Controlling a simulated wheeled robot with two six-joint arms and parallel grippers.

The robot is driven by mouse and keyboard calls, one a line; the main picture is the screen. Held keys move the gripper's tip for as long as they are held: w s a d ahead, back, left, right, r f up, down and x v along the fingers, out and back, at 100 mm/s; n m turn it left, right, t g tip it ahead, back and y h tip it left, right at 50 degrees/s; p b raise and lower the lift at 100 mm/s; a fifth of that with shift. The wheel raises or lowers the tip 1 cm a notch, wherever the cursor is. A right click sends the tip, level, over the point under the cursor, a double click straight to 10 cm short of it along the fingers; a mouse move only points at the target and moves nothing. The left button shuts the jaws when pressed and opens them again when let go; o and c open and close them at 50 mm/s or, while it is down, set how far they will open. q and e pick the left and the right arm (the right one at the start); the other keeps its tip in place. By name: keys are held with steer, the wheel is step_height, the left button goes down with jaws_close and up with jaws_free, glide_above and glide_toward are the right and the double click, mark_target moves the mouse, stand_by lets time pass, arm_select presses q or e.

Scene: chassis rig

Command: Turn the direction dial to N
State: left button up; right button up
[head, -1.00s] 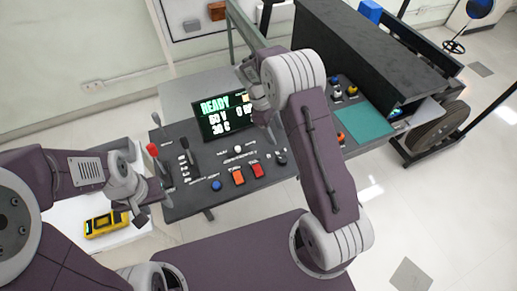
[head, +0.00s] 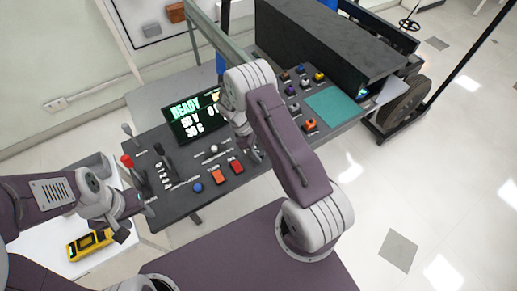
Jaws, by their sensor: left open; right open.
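The dark control panel (head: 185,207) stands in front of me, with its screen (head: 193,116) reading READY. My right gripper (head: 252,152) is open and low over the panel's right part, pointing down, right of the white-topped lever (head: 214,149). The direction dial cannot be made out: the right gripper and forearm cover the area around its fingertips. I cannot tell whether the gripper touches a dial.
A blue button (head: 197,188), an orange button (head: 218,176) and a red button (head: 236,167) line the panel's front. A yellow device (head: 88,244) lies on a white surface at left. A teal mat (head: 338,106) and several coloured knobs are beyond my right arm.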

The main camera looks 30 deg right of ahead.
steer(key=shift+c, duration=0.4)
jaws_close()
steer(key=shift+m, duration=0.3)
steer(key=m+y+b, duration=0.1)
steer(key=m, duration=0.2)
steer(key=shift+w+d+g, duration=0.15)
steer(key=shift+g, duration=0.25)
steer(key=m+y, duration=0.1)
steer(key=m, duration=0.4)
steer(key=shift+d+g+y+b, duration=0.1)
steer(key=shift+g+y+b, duration=0.2)
steer(key=shift+y+b, duration=0.1)
steer(key=shift+m, duration=0.3)
steer(key=shift+o, duration=0.4)
jaws_free()
